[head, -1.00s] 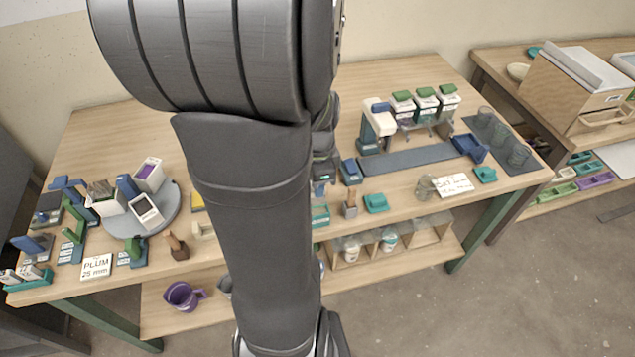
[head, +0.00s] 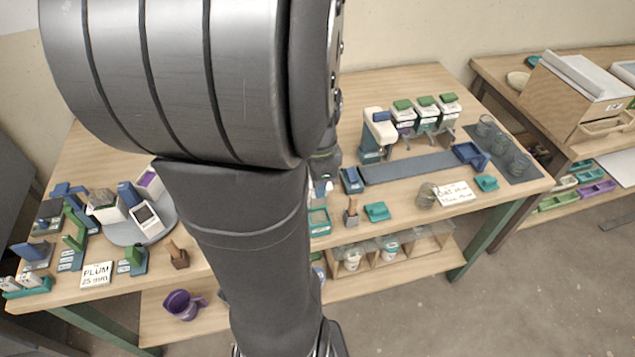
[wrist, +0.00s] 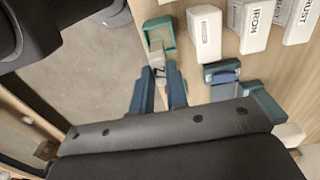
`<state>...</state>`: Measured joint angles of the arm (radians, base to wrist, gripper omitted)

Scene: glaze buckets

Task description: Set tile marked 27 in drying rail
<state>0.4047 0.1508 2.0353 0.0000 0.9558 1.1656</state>
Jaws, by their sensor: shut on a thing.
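In the wrist view my gripper (wrist: 160,84) has its two blue fingers close together, shut on a small pale grey piece (wrist: 158,55). In the head view this tray (head: 319,222) lies at the table's front edge, just below my gripper (head: 321,188), which is partly hidden by my arm. I cannot tell which thing is the drying rail.
In the wrist view a blue and teal holder (wrist: 222,74) stands close right of my gripper. White containers marked IRON (wrist: 250,20) and RUST (wrist: 299,18) stand beyond. A wooden-handled tool (head: 351,212) and teal piece (head: 377,211) lie right of the tray.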

